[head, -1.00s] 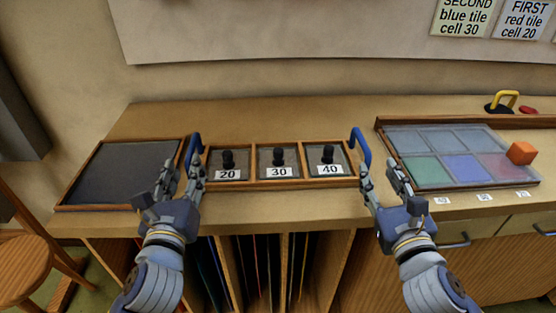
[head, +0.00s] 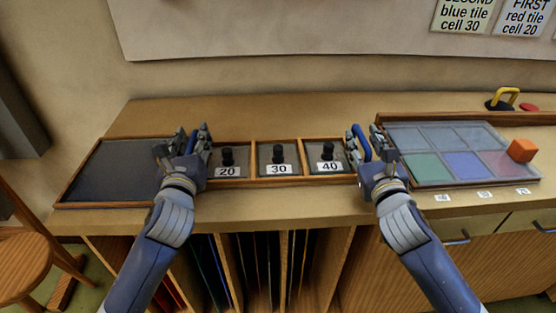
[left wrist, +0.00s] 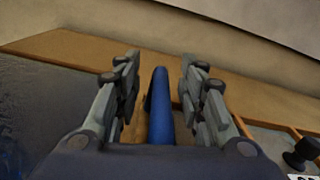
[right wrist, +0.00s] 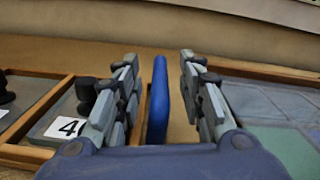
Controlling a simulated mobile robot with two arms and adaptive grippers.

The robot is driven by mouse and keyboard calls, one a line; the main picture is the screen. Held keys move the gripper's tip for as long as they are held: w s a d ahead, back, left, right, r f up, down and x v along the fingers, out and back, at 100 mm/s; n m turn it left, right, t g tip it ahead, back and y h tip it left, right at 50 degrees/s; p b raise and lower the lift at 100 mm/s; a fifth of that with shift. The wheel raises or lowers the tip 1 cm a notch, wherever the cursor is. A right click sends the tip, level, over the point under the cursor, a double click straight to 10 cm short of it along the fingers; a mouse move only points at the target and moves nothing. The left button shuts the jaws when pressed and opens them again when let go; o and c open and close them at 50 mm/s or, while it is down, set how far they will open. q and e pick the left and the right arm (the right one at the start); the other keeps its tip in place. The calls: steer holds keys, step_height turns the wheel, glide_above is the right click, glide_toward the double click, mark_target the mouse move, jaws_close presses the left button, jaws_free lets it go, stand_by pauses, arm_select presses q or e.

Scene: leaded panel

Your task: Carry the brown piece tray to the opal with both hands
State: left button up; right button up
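The brown piece tray (head: 290,182) sits on the counter, with three compartments labelled 20, 30 and 40, each holding a black-knobbed piece. A blue handle rises at each end. My left gripper (head: 193,134) is open around the left handle, which stands between its fingers in the left wrist view (left wrist: 158,105). My right gripper (head: 365,135) is open around the right handle (right wrist: 158,100), with gaps on both sides in the right wrist view. Neither gripper visibly touches a handle. I cannot tell for certain which thing is the opal.
A dark framed panel (head: 115,172) lies left of the tray. A framed panel of glass tiles (head: 430,142) lies to the right, with an orange cube (head: 521,151) on its right side. A yellow-handled object (head: 501,98) stands behind. The counter behind the tray is clear.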

arm_select(q)
jaws_close()
arm_select(e)
jaws_close()
